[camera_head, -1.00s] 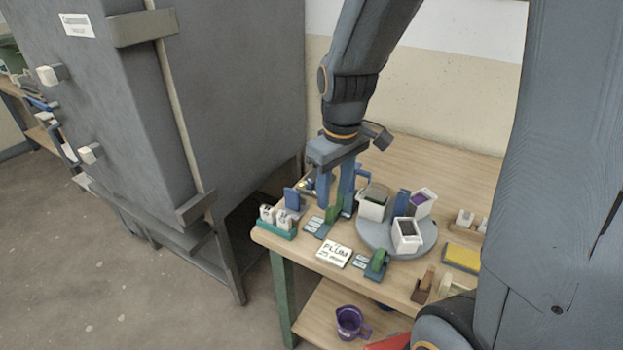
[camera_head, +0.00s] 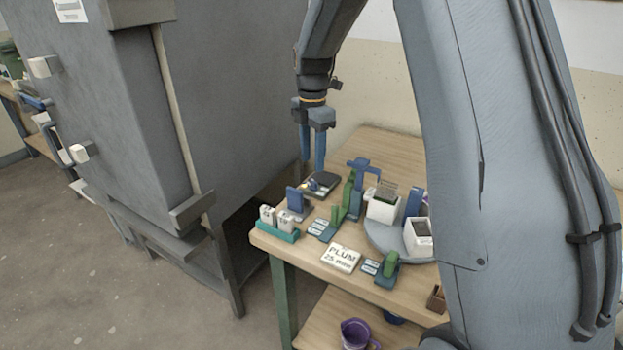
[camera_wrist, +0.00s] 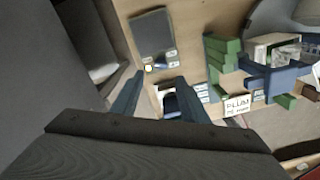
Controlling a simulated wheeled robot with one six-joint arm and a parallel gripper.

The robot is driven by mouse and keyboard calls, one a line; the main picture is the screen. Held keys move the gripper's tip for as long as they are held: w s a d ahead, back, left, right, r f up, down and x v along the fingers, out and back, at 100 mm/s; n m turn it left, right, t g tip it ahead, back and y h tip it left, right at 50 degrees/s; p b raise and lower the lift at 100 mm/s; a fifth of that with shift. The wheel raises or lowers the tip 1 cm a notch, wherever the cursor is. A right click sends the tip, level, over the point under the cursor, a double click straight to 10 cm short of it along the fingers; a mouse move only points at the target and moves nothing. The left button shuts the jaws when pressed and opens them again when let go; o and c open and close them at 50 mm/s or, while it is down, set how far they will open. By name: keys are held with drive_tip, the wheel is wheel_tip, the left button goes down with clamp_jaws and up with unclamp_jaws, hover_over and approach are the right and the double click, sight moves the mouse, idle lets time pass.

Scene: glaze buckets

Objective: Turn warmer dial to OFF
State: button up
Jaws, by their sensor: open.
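The warmer (camera_head: 325,179) is a dark flat plate at the back left of the wooden table; it also shows at the top of the wrist view (camera_wrist: 152,34). A small round pale dial (camera_wrist: 148,68) sits at its near edge, with small label plates (camera_wrist: 166,60) beside it. The dial's setting is too small to read. My gripper (camera_head: 312,163) points down with its two blue fingers apart and empty, above the warmer's area. In the wrist view the fingertips (camera_wrist: 158,79) lie just below the dial in the picture, apart from it.
A grey kiln-like cabinet (camera_head: 240,100) stands close on the left. Right of the warmer are green and blue stands (camera_head: 349,195), white buckets (camera_head: 382,207) on a round grey turntable (camera_head: 375,235), and a PLUM card (camera_head: 341,257). A teal tray (camera_head: 277,234) holds small white pots at the front-left corner.

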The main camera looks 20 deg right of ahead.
sight(312, 182)
wheel_tip(312, 182, down, 7)
drive_tip(key=shift+s+r+p, duration=0.1)
drive_tip(key=shift+p, duration=0.45)
drive_tip(key=shift+c, duration=0.2)
clamp_jaws()
